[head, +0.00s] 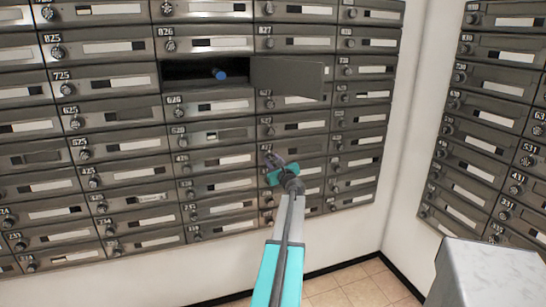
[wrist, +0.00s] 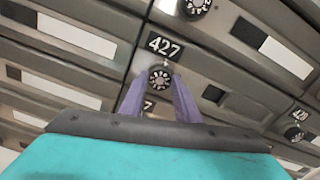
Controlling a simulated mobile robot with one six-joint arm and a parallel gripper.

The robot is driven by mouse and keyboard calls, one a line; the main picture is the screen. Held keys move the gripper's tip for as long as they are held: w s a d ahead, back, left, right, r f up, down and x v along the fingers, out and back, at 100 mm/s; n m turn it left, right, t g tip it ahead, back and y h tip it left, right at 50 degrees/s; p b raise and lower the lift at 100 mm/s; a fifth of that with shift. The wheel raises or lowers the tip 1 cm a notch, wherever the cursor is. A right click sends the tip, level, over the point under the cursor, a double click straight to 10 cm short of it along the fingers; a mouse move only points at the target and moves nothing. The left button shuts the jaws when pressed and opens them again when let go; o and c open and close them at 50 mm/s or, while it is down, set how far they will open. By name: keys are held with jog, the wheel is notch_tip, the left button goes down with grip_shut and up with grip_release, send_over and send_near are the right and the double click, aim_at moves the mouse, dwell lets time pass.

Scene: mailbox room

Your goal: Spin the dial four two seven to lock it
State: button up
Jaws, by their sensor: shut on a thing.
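The dial's markings are too small to read.
One box door (head: 288,77) stands open, swung out to the right, above my gripper. A blue round thing (head: 220,74) lies in that open box. Another mailbox wall (head: 490,120) stands at the right, with a grey block (head: 488,270) at the lower right.

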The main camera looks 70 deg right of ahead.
jog(key=shift+m+p, duration=0.85)
jog(key=shift+m, duration=0.45)
jog(key=shift+f, duration=0.1)
jog(key=o, duration=1)
jog(key=shift+o, duration=0.2)
jog(key=shift+s+a, duration=0.3)
jog(key=b+v, duration=0.1)
jog(key=v, duration=1.2)
